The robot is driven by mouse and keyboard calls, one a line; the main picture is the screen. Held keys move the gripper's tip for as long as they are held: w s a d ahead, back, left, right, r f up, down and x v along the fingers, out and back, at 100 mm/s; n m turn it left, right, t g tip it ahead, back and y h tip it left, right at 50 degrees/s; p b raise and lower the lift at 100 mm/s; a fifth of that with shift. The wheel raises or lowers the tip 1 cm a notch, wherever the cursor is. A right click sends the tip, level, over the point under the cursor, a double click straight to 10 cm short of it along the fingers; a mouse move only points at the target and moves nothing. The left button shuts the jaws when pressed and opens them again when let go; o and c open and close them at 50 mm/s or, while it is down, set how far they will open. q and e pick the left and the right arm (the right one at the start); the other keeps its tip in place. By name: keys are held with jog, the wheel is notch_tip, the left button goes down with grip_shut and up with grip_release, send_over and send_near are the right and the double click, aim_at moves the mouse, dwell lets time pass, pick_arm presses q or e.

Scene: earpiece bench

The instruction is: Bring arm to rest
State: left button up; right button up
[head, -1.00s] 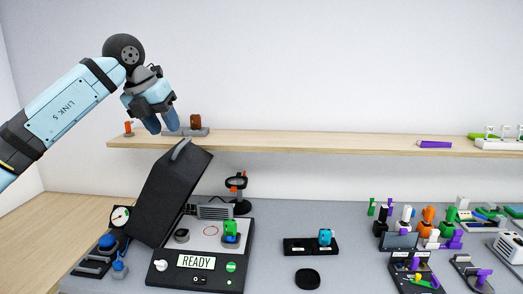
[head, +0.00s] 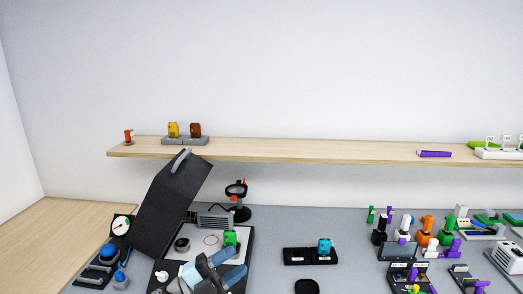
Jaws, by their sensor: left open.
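My left gripper (head: 238,261) is low at the bottom of the head view, in front of the black machine with the raised lid (head: 172,205). Its two blue fingers are apart with nothing between them, and they hide much of the machine's front panel. A green piece (head: 230,238) stands on the machine's light top plate, just behind the fingers; I cannot tell if they touch. A yellow piece (head: 173,130) and a brown piece (head: 195,130) stand upright in grey holders on the shelf. My right gripper is out of view.
The wooden shelf (head: 310,149) spans the back wall. A black tray (head: 297,257) with a teal piece (head: 324,246) stands right of the machine. A gauge (head: 121,226) is left of the lid. Several coloured parts crowd the right side. Grey bench between is mostly clear.

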pick_arm(q)
jog(key=s+a+f+n+t+y+p, duration=0.1)
jog(key=s+a+f+n+t+y, duration=0.35)
jog(key=f+n+y, duration=0.35)
jog(key=s+a+f+n+t+y+p, duration=0.1)
jog(key=s+a+f+n+t+y, duration=0.35)
jog(key=f+n, duration=0.6)
jog(key=s+a+f+n+g+y, duration=0.2)
jog(key=s+f, duration=0.3)
jog(key=s, duration=0.3)
jog(key=s+a+f+n+g+y+p, duration=0.1)
jog(key=s+a+f+n+g+y, duration=0.1)
jog(key=s+f+g, duration=0.3)
jog(key=s+n+y, duration=0.1)
jog(key=s, duration=0.2)
jog(key=shift+a+f, duration=0.15)
jog(key=shift+w, duration=0.1)
